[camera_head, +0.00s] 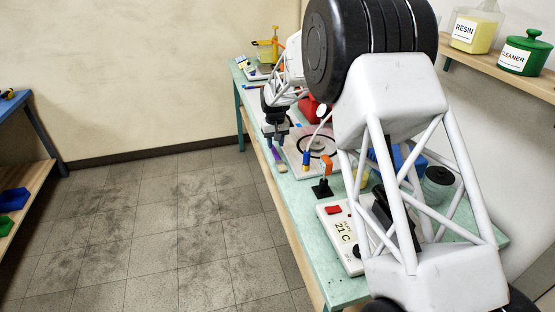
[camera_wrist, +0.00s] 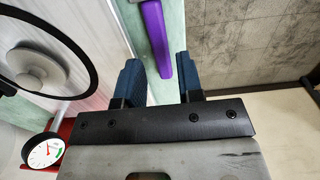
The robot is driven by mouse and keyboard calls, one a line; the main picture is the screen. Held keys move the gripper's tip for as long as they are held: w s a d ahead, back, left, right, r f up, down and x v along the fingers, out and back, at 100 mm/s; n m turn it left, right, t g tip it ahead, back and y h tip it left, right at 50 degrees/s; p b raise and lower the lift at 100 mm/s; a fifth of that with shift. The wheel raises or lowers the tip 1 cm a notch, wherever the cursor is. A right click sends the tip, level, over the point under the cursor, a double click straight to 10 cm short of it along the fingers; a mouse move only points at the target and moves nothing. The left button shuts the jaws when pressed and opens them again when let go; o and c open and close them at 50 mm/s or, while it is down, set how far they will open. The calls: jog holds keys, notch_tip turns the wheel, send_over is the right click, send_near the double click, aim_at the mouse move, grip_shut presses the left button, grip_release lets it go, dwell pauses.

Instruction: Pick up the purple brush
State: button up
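The purple brush (camera_head: 276,153) lies near the left long edge of the green bench top in the head view, with a yellow-green end (camera_head: 282,168) toward the camera. In the wrist view the purple brush (camera_wrist: 155,35) runs down from the top edge, and its purple end shows between the two blue fingers. My gripper (camera_head: 275,137) is above the far end of the brush. In the wrist view my gripper (camera_wrist: 158,68) is open, with gaps between the brush and both fingers. The height of the fingers over the brush cannot be told.
A white plate with a black ring (camera_head: 318,143) lies right of the brush; the ring (camera_wrist: 90,50) and a dial gauge (camera_wrist: 43,150) show in the wrist view. The bench edge drops to floor at left.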

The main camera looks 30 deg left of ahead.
aim_at(275, 153)
jog(key=shift+f, duration=2.1)
jog(key=shift+c, duration=0.3)
grip_shut()
jog(key=shift+r, duration=0.1)
jog(key=shift+r, duration=0.85)
jog(key=shift+s+d+r, duration=0.1)
jog(key=shift+d+r, duration=0.05)
jog(key=shift+r, duration=0.75)
jog(key=s+d, duration=0.3)
jog(key=s, duration=0.1)
jog(key=s+d+r, duration=0.1)
jog(key=s+d, duration=0.2)
jog(key=s, duration=0.1)
jog(key=s+d, duration=0.4)
jog(key=shift+r, duration=0.15)
